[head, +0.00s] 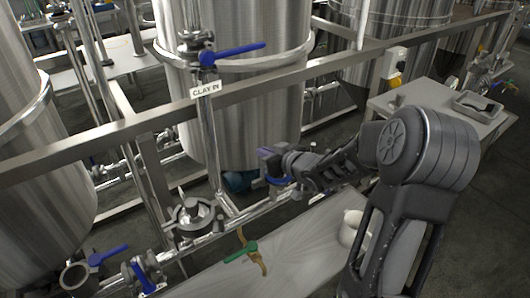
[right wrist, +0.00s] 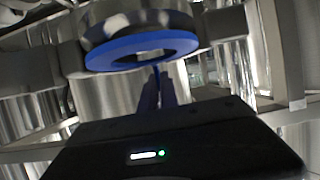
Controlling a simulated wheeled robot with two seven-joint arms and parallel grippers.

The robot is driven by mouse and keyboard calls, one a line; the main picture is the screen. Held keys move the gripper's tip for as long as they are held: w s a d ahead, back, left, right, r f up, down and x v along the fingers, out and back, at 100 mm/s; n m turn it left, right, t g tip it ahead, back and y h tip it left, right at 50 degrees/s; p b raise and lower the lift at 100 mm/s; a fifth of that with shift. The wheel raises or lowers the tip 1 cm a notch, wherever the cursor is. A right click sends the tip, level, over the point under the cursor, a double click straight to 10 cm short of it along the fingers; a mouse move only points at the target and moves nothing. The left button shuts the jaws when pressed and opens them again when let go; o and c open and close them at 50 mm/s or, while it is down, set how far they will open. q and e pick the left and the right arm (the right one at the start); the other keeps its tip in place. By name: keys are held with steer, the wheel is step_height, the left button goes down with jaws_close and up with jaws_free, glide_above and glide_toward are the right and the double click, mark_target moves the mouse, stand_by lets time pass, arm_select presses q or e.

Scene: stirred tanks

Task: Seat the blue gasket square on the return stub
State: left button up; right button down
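The blue gasket (right wrist: 140,50) shows large in the right wrist view as a flat ring, its opening facing partly toward the camera. My right gripper (right wrist: 158,88) has its fingers close together just below the ring, with a thin blue piece between their tips. A round metal end (right wrist: 130,20) lies right behind or above the ring; I cannot tell whether they touch or whether the ring sits square. In the head view my right gripper (head: 272,160) is beside the tank, with blue (head: 278,181) showing under it. The return stub is not clearly identifiable there. My left gripper is not in view.
A white cup (head: 350,228) stands on the bench (head: 300,245).

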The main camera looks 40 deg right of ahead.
steer(key=shift+f+b, duration=0.35)
steer(key=shift+f, duration=0.1)
steer(key=c, duration=1.5)
jaws_free()
steer(key=shift+c, duration=0.2)
steer(key=p+v, duration=0.1)
steer(key=v, duration=0.6)
steer(key=shift+s+r, duration=0.25)
steer(key=shift+s, duration=0.2)
steer(key=shift+f, duration=0.1)
